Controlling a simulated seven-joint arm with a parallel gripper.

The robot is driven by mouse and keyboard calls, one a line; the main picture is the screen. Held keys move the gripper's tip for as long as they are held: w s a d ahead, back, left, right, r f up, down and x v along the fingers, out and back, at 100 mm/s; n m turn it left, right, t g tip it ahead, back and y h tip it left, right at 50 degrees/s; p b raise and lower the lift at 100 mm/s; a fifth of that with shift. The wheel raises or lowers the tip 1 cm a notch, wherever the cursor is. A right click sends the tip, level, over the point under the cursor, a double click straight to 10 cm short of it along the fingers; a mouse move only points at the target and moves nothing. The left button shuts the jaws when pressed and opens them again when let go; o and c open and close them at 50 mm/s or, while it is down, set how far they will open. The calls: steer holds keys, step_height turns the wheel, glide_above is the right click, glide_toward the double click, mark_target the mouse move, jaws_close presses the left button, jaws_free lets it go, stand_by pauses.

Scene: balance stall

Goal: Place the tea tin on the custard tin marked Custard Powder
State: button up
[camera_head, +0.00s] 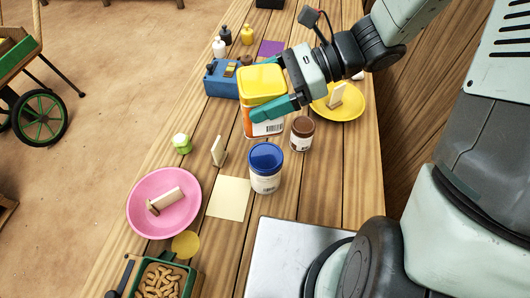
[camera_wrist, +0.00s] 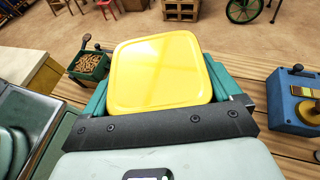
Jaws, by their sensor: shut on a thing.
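My gripper (camera_head: 262,94) is shut on a squarish yellow-topped tin (camera_head: 262,78), which I take as the tea tin. Its teal fingers lie along opposite sides of it. The yellow lid (camera_wrist: 160,70) fills the space between the fingers in the wrist view. Below the near finger, a white and orange body with a barcode (camera_head: 268,129) shows; the finger hides the join, so I cannot tell whether it is the same tin or another under it. No "Custard Powder" wording is readable, so I cannot single out the custard tin.
A blue-lidded white jar (camera_head: 265,173) and a brown-lidded jar (camera_head: 302,134) stand close in front. A yellow plate (camera_head: 350,109) is right, a blue box (camera_head: 219,84) left. A pink bowl (camera_head: 188,217), a cream card (camera_head: 229,197) and a green crate (camera_head: 190,284) are nearer.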

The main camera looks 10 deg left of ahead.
mark_target(269, 131)
steer(key=shift+s+d+r, duration=0.3)
steer(key=shift+s+d, duration=0.1)
steer(key=shift+s, duration=0.3)
steer(key=shift+s+d+f, duration=0.15)
steer(key=shift+s+f, duration=0.1)
steer(key=shift+g, duration=0.4)
step_height(269, 131, down, 9)
steer(key=shift+f, duration=0.1)
steer(key=shift+f, duration=0.1)
steer(key=o, duration=1)
steer(key=shift+f, duration=0.1)
steer(key=shift+w+d+r, duration=0.15)
steer(key=shift+d+r, duration=0.15)
steer(key=v, duration=1.1)
steer(key=shift+d+r, duration=0.15)
steer(key=shift+r, duration=0.05)
